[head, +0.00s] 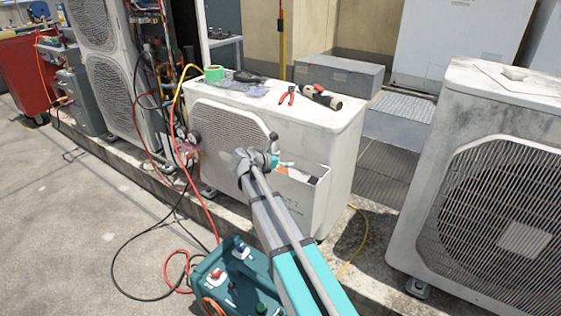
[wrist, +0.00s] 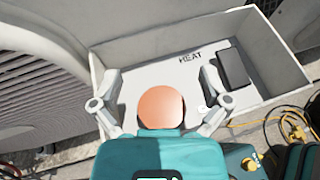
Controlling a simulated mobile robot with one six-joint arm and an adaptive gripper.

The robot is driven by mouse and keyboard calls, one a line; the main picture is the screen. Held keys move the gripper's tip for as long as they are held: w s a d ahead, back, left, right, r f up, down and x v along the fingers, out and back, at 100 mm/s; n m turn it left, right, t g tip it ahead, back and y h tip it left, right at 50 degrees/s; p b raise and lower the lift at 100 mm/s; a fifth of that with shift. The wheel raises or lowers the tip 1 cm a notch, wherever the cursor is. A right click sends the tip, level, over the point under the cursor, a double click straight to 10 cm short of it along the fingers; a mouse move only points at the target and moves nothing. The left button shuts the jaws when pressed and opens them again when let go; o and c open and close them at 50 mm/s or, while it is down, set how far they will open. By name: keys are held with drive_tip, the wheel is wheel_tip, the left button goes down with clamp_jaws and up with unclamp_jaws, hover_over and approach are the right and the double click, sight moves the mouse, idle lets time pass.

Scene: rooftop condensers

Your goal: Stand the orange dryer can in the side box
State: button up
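The orange dryer can (wrist: 161,107) shows in the wrist view as a round orange end facing the camera, its lower edge hidden by my gripper body. It appears upright inside the white side box (wrist: 280,62), near the box's front left part. My gripper (wrist: 161,80) is open, with one finger on each side of the can and a visible gap on both sides. In the head view my gripper (head: 278,160) is at the side box (head: 300,196) on the condenser, and only a small orange patch of the can shows beside it.
A dark block (wrist: 232,68) lies in the box's right part, near the word HEAT. Red pliers (head: 288,95), a dark-and-cream tool (head: 321,97) and green tape (head: 214,73) lie on the condenser top. Hoses and a teal tool case (head: 238,262) are on the ground.

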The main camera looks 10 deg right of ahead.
drive_tip(key=shift+r, duration=0.2)
idle(0.3)
drive_tip(key=shift+r+p, duration=0.4)
drive_tip(key=shift+p, duration=0.2)
drive_tip(key=shift+s+a+r, duration=0.1)
drive_tip(key=shift+a+r, duration=0.1)
drive_tip(key=shift+r, duration=0.05)
drive_tip(key=p+v, duration=0.4)
drive_tip(key=v, duration=0.7)
drive_tip(key=shift+a+p, duration=0.25)
drive_tip(key=shift+p, duration=0.05)
drive_tip(key=shift+s, duration=0.1)
drive_tip(key=s+d+f+m+g+y, duration=0.4)
drive_tip(key=s+d+f+m, duration=0.3)
drive_tip(key=s+m, duration=0.3)
drive_tip(key=s+f+m+g+y, duration=0.1)
drive_tip(key=s+f+m+y, duration=0.1)
drive_tip(key=s+m+y, duration=0.2)
drive_tip(key=s+f+m+g+y, duration=0.1)
drive_tip(key=s+f+m+y, duration=0.1)
drive_tip(key=s+m, duration=0.7)
drive_tip(key=shift+s+d+f+m+g+y, duration=0.3)
drive_tip(key=shift+s+d+m+y, duration=0.15)
drive_tip(key=shift+s+y, duration=0.4)
